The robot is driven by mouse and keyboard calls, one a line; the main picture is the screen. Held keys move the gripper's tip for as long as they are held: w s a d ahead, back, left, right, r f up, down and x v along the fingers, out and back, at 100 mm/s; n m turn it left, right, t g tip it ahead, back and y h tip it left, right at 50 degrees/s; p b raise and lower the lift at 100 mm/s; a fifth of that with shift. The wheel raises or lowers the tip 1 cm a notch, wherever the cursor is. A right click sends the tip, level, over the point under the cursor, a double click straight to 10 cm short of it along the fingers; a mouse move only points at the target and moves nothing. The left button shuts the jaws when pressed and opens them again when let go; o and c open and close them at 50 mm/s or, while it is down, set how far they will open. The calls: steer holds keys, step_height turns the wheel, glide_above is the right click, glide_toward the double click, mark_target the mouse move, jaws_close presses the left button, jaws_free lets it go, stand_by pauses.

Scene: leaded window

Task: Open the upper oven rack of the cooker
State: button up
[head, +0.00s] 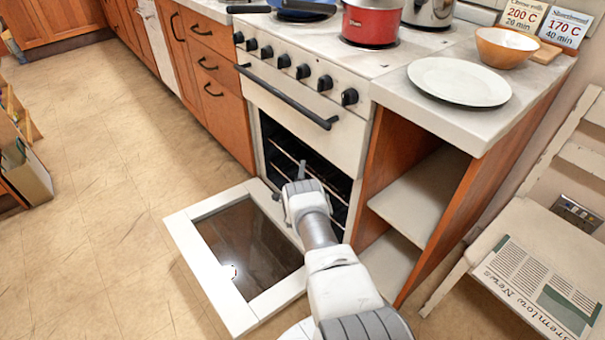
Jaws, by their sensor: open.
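The white cooker (303,107) stands in the middle, and its oven door (206,252) with a dark glass pane is folded down, low over the floor. Inside the dark oven cavity, the thin metal bars of the upper rack (285,153) show near the top of the opening. My gripper (301,172) is open at the oven mouth, in front of the rack's right part. It hides some of the rack and the cavity. I cannot tell whether its fingers touch the rack.
A black handle bar (286,97) crosses the cooker front above the opening. An open shelf unit (412,190) stands close on the right, with a white plate (459,82) on top. A chair with a newspaper (539,287) is at the right.

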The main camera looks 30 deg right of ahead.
jaws_close()
stand_by(1.4)
